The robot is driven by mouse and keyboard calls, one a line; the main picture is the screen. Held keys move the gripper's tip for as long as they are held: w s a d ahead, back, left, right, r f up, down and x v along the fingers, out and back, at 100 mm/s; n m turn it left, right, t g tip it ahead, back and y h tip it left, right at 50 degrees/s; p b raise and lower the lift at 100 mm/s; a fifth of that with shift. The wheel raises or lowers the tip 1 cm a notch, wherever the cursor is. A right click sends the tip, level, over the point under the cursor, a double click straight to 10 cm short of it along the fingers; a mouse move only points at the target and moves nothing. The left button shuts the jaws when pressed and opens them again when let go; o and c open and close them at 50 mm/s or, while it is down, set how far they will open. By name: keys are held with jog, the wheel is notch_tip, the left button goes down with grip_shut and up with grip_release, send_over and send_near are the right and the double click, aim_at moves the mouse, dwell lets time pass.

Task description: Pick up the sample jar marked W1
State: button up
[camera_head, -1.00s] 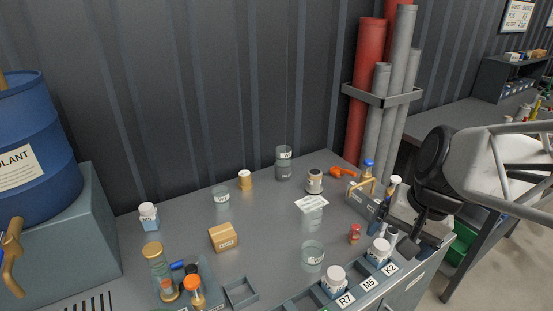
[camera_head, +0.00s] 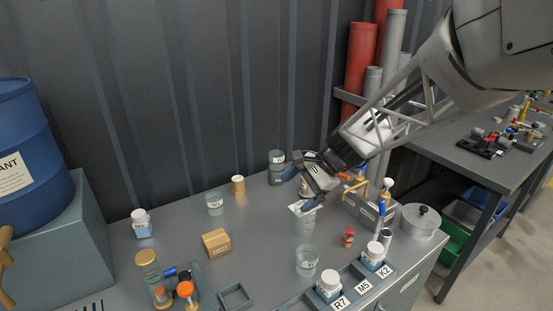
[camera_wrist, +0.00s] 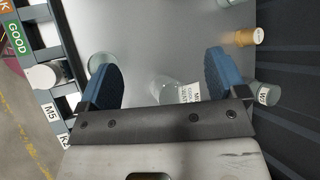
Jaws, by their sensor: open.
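My gripper (camera_head: 299,189) is open and empty above the back right of the bench, fingers pointing down. In the wrist view its blue fingertips (camera_wrist: 163,75) stand on either side of a clear glass jar (camera_wrist: 168,88), apart from it. This jar (camera_head: 305,224) is below the gripper in the head view, next to a printed card. A glass jar (camera_wrist: 267,95) beyond the right finger has a label that seems to start with W; it looks like the back jar (camera_head: 277,162) by the wall. Another labelled glass jar (camera_head: 215,205) stands further left. I cannot surely read which is W1.
A yellow-brown jar (camera_head: 238,186), a cardboard box (camera_head: 216,242) and another glass jar (camera_head: 306,262) stand nearby. A rack (camera_head: 350,288) with white-capped bottles lines the front. The ribbed wall is close behind.

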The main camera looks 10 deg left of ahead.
jog(key=w+a+f+m+g+y, duration=0.1)
jog(key=w+a+f+m, duration=0.1)
jog(key=w+a+f, duration=0.3)
jog(key=w+a+f+m+y, duration=0.1)
jog(key=w+a+y, duration=0.15)
jog(key=a, duration=0.45)
jog(key=m+y, duration=0.2)
jog(key=m, duration=0.2)
send_near(221, 197)
jog(key=shift+h, duration=0.25)
jog(key=x, duration=0.5)
jog(key=shift+a+r, duration=0.15)
jog(key=shift+r, duration=0.05)
jog(key=shift+x, duration=1.3)
jog(key=shift+x, duration=2.65)
jog(key=shift+w+f, duration=0.1)
